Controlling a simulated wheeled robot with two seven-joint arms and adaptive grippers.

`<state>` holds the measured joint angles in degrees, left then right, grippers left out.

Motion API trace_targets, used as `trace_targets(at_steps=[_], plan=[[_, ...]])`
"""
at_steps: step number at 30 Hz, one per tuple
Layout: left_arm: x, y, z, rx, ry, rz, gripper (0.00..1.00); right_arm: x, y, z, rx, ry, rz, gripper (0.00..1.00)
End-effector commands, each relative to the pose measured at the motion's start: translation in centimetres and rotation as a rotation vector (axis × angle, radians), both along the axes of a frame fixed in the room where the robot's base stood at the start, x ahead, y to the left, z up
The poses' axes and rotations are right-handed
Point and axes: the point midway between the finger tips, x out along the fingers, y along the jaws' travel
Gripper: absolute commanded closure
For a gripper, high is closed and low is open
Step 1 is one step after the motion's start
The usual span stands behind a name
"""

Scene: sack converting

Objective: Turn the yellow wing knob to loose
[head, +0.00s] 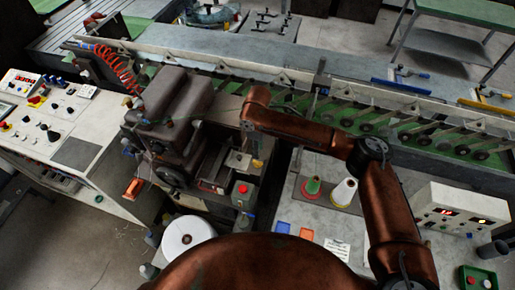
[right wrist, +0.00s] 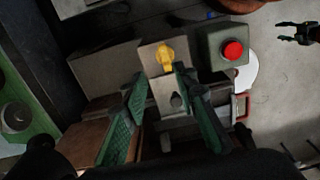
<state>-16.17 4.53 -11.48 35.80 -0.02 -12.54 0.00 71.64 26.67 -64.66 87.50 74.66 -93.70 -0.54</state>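The yellow wing knob (right wrist: 166,57) sits on a grey block of the machine, its wing pointing along the picture's vertical in the right wrist view. It shows small in the head view (head: 257,163), just below the end of my right arm. My right gripper (right wrist: 160,76) is open, with its green-padded fingers apart and nothing between them. The knob appears just beyond the fingertips, between their lines, and no contact shows. My left gripper (right wrist: 293,32) shows at the top right of the right wrist view, its dark fingers apart and empty; it is not visible in the head view.
A red button on a grey-green box (right wrist: 232,50) stands close to the right of the knob. A white roll (head: 187,238) lies below the machine.

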Motion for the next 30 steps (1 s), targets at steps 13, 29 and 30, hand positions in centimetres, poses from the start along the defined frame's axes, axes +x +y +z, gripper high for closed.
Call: trace_targets(at_steps=[13, 29, 30], plan=[[-3.7, 0.2, 0.6, 0.002, 0.043, 0.010, 0.60, 0.4, 0.1, -6.4, -0.002, 0.006, 0.002, 0.73], [-1.1, 0.1, 0.7, 0.001, 0.011, 0.003, 0.60, 0.5, 0.0, -8.0, -0.001, 0.007, 0.001, 0.78], [-1.3, 0.2, 0.7, 0.001, 0.014, 0.004, 0.60, 0.5, 0.0, -8.0, -0.001, 0.007, 0.001, 0.81]])
